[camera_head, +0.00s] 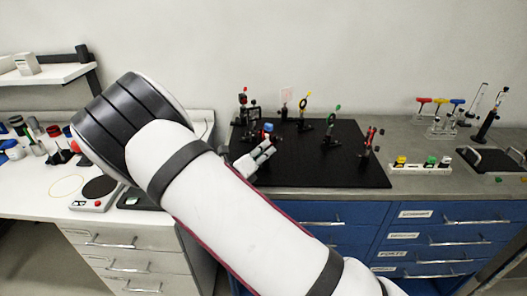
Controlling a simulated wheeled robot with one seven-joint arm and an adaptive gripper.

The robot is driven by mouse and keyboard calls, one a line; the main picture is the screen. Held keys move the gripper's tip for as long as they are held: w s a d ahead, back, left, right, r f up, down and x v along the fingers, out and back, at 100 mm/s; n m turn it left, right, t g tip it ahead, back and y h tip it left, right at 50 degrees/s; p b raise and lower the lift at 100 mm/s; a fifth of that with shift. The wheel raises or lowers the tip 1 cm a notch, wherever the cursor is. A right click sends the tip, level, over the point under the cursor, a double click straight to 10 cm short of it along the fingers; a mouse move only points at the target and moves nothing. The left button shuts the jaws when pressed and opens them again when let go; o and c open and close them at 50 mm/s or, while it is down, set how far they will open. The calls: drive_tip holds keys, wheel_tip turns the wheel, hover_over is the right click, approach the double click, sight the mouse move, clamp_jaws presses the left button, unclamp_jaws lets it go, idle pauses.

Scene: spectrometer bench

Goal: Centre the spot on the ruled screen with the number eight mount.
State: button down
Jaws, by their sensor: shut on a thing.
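A black optical breadboard (330,172) lies on the grey bench and carries several small mounts. My gripper (267,139) is at its left side, small and partly hidden behind my own arm. It is shut at a mount with a blue top (268,127); the exact contact is too small to see. A pale pinkish card (287,94), perhaps the ruled screen, stands at the back; no rulings or spot can be made out. No number can be read, so I cannot tell which is number eight.
A dark-framed mount (248,108) stands close behind my gripper. To the right are a white rack with coloured caps (420,165) and a black tray (492,160). A round black plate device (100,190) sits on the left counter. The breadboard's front right is bare.

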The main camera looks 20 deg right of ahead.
idle(0.3)
drive_tip(key=c, duration=1.6)
unclamp_jaws()
drive_tip(key=shift+o, duration=0.2)
drive_tip(key=v, duration=1.2)
drive_tip(key=shift+s, duration=0.1)
